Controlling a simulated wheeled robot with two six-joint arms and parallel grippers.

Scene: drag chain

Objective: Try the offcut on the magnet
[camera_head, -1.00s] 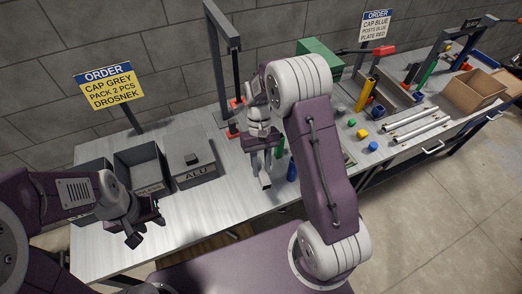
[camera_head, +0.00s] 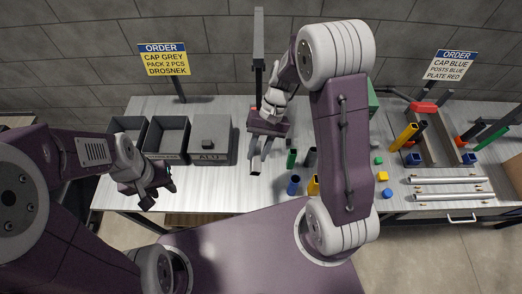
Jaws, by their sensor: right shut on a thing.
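My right gripper (camera_head: 262,150) points down over the table, left of the middle. It is shut on the offcut (camera_head: 256,168), a short silvery piece whose lower end shows below the fingers. The upper part of the offcut is hidden by the gripper. Whether it touches the table cannot be told. A dark upright post (camera_head: 258,50) stands behind the gripper. I cannot make out the magnet, as my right arm and gripper cover that area. My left gripper (camera_head: 157,192) is open and empty in front of the bins, near the table's front edge.
Coloured posts, including a blue one (camera_head: 293,186), stand right of the gripper. Silver rods (camera_head: 445,180) lie at the right.

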